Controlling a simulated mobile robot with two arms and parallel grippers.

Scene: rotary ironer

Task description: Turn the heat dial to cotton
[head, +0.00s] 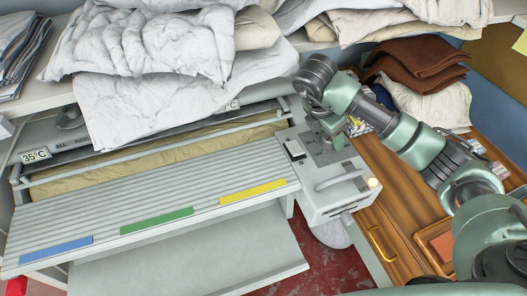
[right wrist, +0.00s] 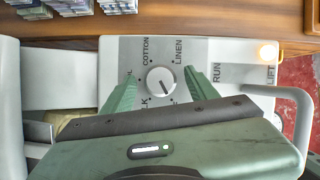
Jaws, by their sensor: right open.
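The heat dial (right wrist: 160,81) is a round white knob on the ironer's grey control panel (right wrist: 122,50). The word COTTON stands at its upper left, LINEN at its upper right, and a label ending in K shows at its lower left. The dark pointer mark on the knob seems to point to the lower right, away from COTTON. My right gripper (right wrist: 161,87) is open, with one green finger on each side of the dial and a gap to it. In the head view the right gripper (head: 332,142) is over the panel and hides the dial. My left gripper is not in view.
A grey lever handle (right wrist: 298,118) is beside RUN and LIFT, near a glowing lamp (right wrist: 267,52). A wooden cabinet (head: 385,205) stands to the right, with small boxes (head: 357,127) on top.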

